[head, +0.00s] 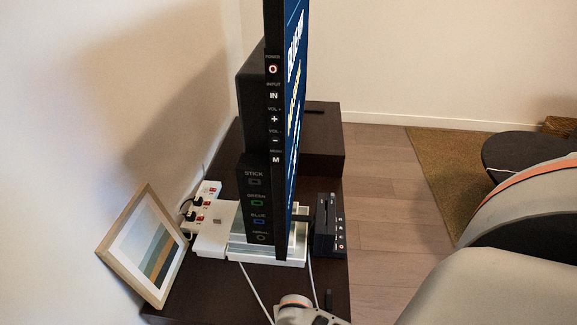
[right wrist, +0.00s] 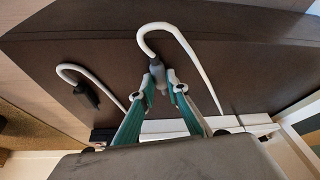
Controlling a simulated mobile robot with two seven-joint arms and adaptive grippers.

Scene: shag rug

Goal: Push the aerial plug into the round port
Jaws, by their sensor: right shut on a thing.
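The round port (head: 261,237) is the lowest socket on the dark side panel (head: 255,200) of the television, below the sockets marked STICK, GREEN and BLUE. In the right wrist view, my right gripper (right wrist: 166,83) is shut on a grey plug (right wrist: 156,71). A white cable (right wrist: 185,42) loops from this plug. The plug is apart from the port. In the head view, part of my right arm shows at the bottom; the fingertips and held plug cannot be made out there. My left gripper is not in view.
A loose dark plug (right wrist: 86,96) on a white cable lies left of my gripper; it also shows in the head view (head: 329,299). A black box (head: 328,228), a power strip (head: 207,200) and a leaning picture frame (head: 147,247) crowd the dark stand (head: 205,292).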

